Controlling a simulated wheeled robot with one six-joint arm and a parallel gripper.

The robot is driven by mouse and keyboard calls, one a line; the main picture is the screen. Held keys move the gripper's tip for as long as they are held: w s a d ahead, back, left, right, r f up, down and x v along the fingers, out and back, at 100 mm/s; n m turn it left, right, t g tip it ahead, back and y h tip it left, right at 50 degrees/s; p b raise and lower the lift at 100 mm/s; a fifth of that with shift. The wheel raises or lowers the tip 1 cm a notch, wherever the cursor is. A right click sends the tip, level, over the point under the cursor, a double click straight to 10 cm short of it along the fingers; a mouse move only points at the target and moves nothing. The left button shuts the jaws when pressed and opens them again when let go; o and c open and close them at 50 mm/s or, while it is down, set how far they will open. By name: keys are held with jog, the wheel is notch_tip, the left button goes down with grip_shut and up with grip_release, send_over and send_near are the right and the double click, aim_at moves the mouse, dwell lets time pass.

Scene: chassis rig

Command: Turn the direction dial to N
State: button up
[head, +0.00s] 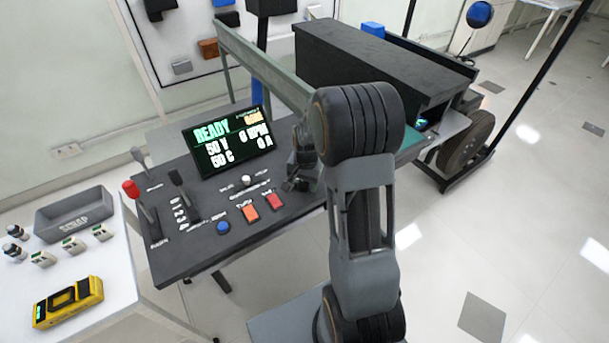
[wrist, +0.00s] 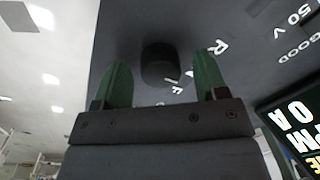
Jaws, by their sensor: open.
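The direction dial appears to be the dark round knob (wrist: 160,65) on the grey panel in the wrist view. A white letter R is on the panel to its right, with smaller white marks nearer the knob. I cannot tell which mark the dial points to. My gripper (wrist: 162,78) is open, with one green finger on each side of the knob and gaps between. The fingertips reach about level with the knob. In the head view my gripper (head: 300,180) is low over the right part of the console, and the dial is hidden behind my arm.
A long black box (head: 375,55) stands behind.

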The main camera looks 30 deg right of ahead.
aim_at(306, 183)
notch_tip(306, 183, up, 14)
jog(key=shift+s+d+f, duration=0.15)
jog(key=shift+s+d, duration=0.1)
jog(key=shift+s, duration=0.05)
dwell(0.7)
jog(key=s+a+r+n+t, duration=0.1)
jog(key=s+a+r+n, duration=0.1)
jog(key=s+a+n, duration=0.2)
jog(key=s+a+r+n+t+p, duration=0.1)
jog(key=s+a+n, duration=0.4)
jog(key=s, duration=0.6)
jog(key=shift+s+a+r+t, duration=0.2)
jog(key=shift+a+r+t, duration=0.15)
jog(key=shift+a+t, duration=0.25)
